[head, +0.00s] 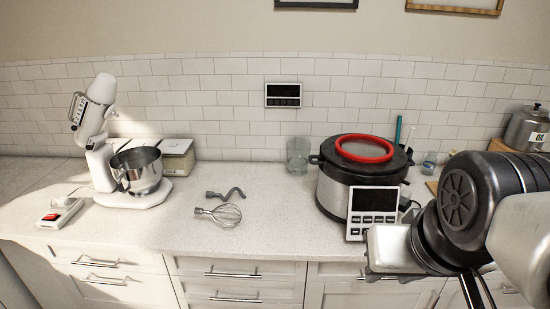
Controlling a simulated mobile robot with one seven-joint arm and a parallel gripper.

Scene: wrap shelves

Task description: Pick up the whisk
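The whisk (224,214) is a metal wire whisk lying on its side on the pale counter, near the front edge and left of the picture's middle. Its short shank points left and its wire loops point right. It lies apart from my gripper (388,268), which is at the lower right, in front of the cooker and well to the right of the whisk. I see its pale housing, but its fingers are too unclear to tell open from shut. Nothing covers the whisk.
A metal dough hook (228,194) lies just behind the whisk. A white stand mixer (98,140) with a steel bowl (137,172) stands left. A large cooker (335,190) with a red ring (364,149) stands right. A glass (298,156) stands behind.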

